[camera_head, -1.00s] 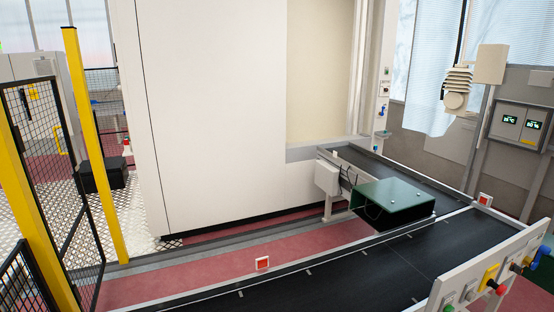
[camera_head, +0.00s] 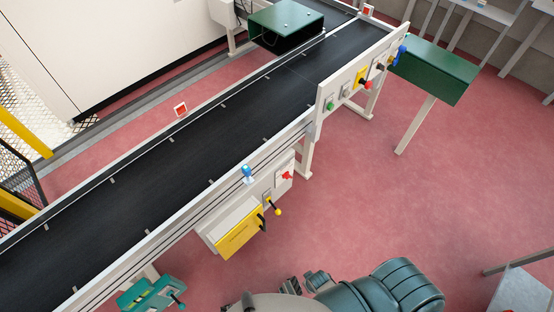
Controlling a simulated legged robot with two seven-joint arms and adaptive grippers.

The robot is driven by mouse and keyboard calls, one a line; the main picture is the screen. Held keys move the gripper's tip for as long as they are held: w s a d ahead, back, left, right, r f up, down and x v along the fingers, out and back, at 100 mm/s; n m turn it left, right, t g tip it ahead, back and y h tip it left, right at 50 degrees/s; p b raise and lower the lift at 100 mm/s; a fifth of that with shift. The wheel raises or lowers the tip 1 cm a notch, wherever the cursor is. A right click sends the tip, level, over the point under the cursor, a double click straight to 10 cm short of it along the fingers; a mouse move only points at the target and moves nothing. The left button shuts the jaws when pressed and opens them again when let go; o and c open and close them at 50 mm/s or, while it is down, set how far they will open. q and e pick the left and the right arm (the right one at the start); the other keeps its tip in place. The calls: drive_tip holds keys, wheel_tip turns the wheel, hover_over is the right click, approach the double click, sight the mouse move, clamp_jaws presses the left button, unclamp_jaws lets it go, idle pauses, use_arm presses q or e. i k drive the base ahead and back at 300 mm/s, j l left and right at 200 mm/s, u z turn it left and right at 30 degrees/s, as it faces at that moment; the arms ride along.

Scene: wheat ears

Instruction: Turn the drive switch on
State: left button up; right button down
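No label shows which control is the drive switch. A light panel (camera_head: 338,101) on the conveyor's near side carries green, red and blue controls, with a yellow plate (camera_head: 362,77) behind the red button (camera_head: 367,85). Lower down, a box with a yellow front (camera_head: 240,233) has a dark lever with a yellow ball (camera_head: 278,212). A red star-shaped knob (camera_head: 287,176) is on a white plate beside it. A blue knob (camera_head: 247,171) stands above on the rail. A teal unit with a lever (camera_head: 152,294) is at the bottom left. I make out neither gripper; dark teal parts of mine show at the bottom edge.
The black conveyor belt (camera_head: 180,150) runs diagonally across the left half. A green hood (camera_head: 285,22) stands over its far end. A green chute (camera_head: 436,70) on a leg sticks out at the right. The red floor (camera_head: 390,200) on the near side is largely clear.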

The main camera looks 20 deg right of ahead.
sight(286, 175)
drive_tip(key=l+z, duration=0.3)
drive_tip(key=z, duration=0.2)
drive_tip(key=i+l+z, duration=0.1)
drive_tip(key=l+z, duration=0.2)
drive_tip(key=z, duration=0.2)
drive_tip(key=i+l+z, duration=0.1)
drive_tip(key=l+z, duration=0.15)
drive_tip(key=z, duration=0.25)
